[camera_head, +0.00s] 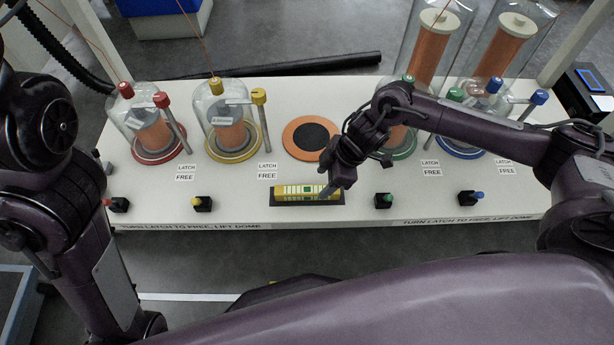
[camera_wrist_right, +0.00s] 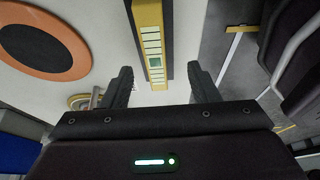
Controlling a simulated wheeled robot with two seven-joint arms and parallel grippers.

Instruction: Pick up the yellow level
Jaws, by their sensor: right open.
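The yellow level (camera_head: 300,191) lies in a dark shallow holder (camera_head: 308,204) at the front middle of the white bench. It has pale segments and a green centre. My right gripper (camera_head: 332,188) is above the level's right end and covers part of it. In the right wrist view the level (camera_wrist_right: 153,45) runs lengthwise between the two open fingers of the gripper (camera_wrist_right: 160,82). Nothing is held, and I cannot tell exactly how far the fingertips are above it. My left arm shows at the left, but its gripper is out of view.
Glass domes with red (camera_head: 148,125), yellow (camera_head: 231,120), green and blue bases stand on the bench (camera_head: 240,210). An orange disc with a black centre (camera_head: 306,137) lies behind the level.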

